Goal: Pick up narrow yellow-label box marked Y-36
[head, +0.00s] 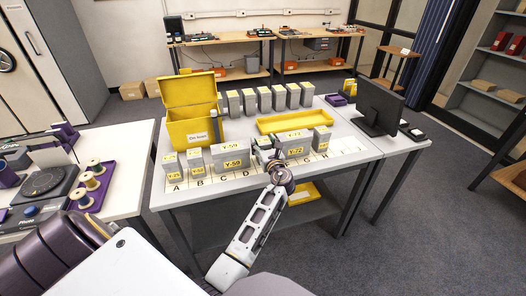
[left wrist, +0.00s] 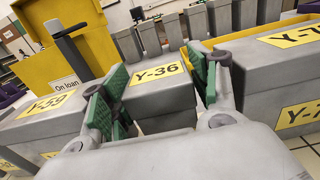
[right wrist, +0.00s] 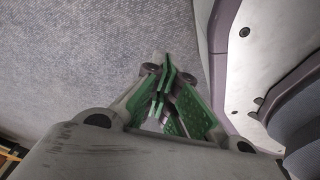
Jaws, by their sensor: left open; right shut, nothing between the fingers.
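The narrow grey box marked Y-36 (left wrist: 160,92) has a yellow label on its top in the left wrist view. My left gripper (left wrist: 158,85) is open, with one green-padded finger on each side of this box; I cannot tell whether the pads touch it. In the head view my left gripper (head: 267,157) is at the box row and hides most of the box. My right gripper (right wrist: 165,85) is shut and empty above the carpet in the right wrist view.
Grey box Y-59 (head: 231,160) stands to the left, and box Y-72 (head: 295,149) stands close on the right. A yellow On loan bin (head: 190,128) and a yellow tray (head: 294,122) are behind. A monitor (head: 379,108) stands at the table's right.

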